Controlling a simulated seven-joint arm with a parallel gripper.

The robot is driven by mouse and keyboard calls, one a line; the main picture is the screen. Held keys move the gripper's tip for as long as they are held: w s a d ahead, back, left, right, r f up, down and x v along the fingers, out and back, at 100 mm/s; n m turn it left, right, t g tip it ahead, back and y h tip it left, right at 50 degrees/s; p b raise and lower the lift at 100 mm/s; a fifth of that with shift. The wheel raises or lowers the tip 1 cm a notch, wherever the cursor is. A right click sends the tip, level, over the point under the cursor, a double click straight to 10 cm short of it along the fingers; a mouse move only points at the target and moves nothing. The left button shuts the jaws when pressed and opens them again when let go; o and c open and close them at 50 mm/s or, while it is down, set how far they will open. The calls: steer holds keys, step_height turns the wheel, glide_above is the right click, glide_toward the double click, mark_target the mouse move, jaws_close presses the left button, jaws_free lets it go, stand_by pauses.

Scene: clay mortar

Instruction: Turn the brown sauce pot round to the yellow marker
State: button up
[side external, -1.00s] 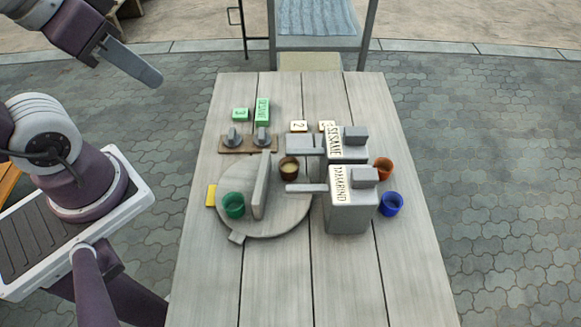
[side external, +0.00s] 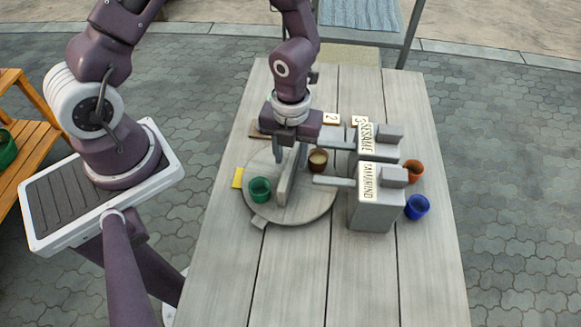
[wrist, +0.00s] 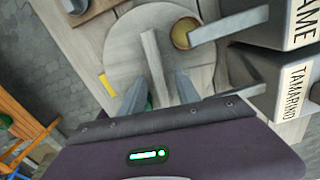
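The brown pot (side external: 318,160) stands on the back right of the round grey turntable (side external: 315,206), with pale content inside. It also shows in the wrist view (wrist: 184,33). A green pot (side external: 260,189) stands on the turntable's left side, across an upright grey fin (side external: 288,183). The yellow marker (side external: 237,178) lies on the table just outside the turntable's left edge. It also shows in the wrist view (wrist: 106,84). My gripper (side external: 290,160) is open over the fin, one finger on each side. The wrist view shows the fin (wrist: 153,60) between the apart fingers; contact cannot be told.
Two grey dispensers, sesame (side external: 378,140) and tamarind (side external: 375,207), stand right of the turntable, their spouts reaching over its edge. Orange (side external: 413,171) and blue (side external: 417,206) cups stand beyond them. Number tiles (side external: 331,119) lie behind. The table's front is clear.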

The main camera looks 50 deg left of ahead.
step_height(320, 180, down, 5)
steer(key=shift+f, duration=0.2)
steer(key=shift+c, duration=0.2)
jaws_close()
stand_by(1.2)
